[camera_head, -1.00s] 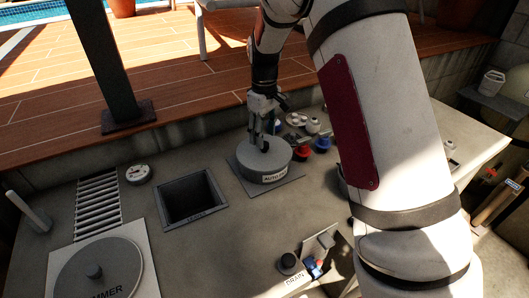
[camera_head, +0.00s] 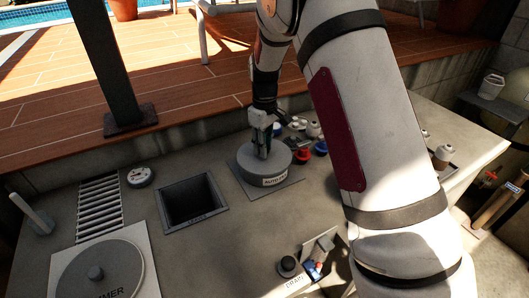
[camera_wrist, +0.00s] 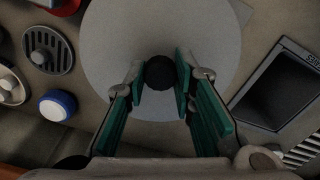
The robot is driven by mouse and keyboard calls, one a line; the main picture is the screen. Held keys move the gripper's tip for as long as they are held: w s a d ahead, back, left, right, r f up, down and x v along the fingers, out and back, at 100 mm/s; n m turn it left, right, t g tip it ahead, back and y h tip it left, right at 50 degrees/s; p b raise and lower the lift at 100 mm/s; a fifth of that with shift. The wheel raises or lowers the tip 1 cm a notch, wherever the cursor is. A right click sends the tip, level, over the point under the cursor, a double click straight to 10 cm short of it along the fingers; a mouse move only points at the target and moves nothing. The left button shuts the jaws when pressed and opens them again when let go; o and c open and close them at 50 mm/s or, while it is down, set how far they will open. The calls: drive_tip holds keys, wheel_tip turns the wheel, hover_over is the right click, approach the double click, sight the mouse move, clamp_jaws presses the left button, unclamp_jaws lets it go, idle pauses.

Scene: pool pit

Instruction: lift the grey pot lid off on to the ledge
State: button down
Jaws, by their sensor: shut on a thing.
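The grey pot lid (camera_head: 250,163) is a round disc on the pot marked with a white label, on a square grey plate in the middle of the concrete top. In the wrist view the lid (camera_wrist: 112,45) fills the upper middle, with a dark round knob (camera_wrist: 160,74) at its centre. My gripper (camera_head: 263,150) points down over the lid. In the wrist view my gripper (camera_wrist: 160,82) has its green-padded fingers on either side of the knob, shut on it. The lid still rests level on the pot, with no gap showing. The knob is hidden by the fingers in the head view.
A square open pit (camera_head: 190,203) lies left of the pot, with a grate (camera_head: 98,205) and round skimmer cover (camera_head: 97,272) beyond. Red (camera_head: 302,156) and blue (camera_head: 321,148) valve caps stand close on the right. Bare concrete lies in front. The wooden deck (camera_head: 180,80) rises behind.

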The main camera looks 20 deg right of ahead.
drive_tip(key=shift+r, duration=0.1)
drive_tip(key=shift+r, duration=0.5)
wheel_tip(320, 180, up, 2)
drive_tip(key=shift+w+b, duration=0.1)
drive_tip(key=shift+b, duration=0.25)
drive_tip(key=shift+s+a+r, duration=0.25)
drive_tip(key=shift+s+a, duration=0.2)
drive_tip(key=shift+a, duration=0.15)
drive_tip(key=s+a+r, duration=0.1)
drive_tip(key=s+a, duration=0.8)
drive_tip(key=a, duration=0.2)
drive_tip(key=shift+a+r+b, duration=0.2)
drive_tip(key=shift+a+b, duration=0.1)
drive_tip(key=shift+b, duration=0.15)
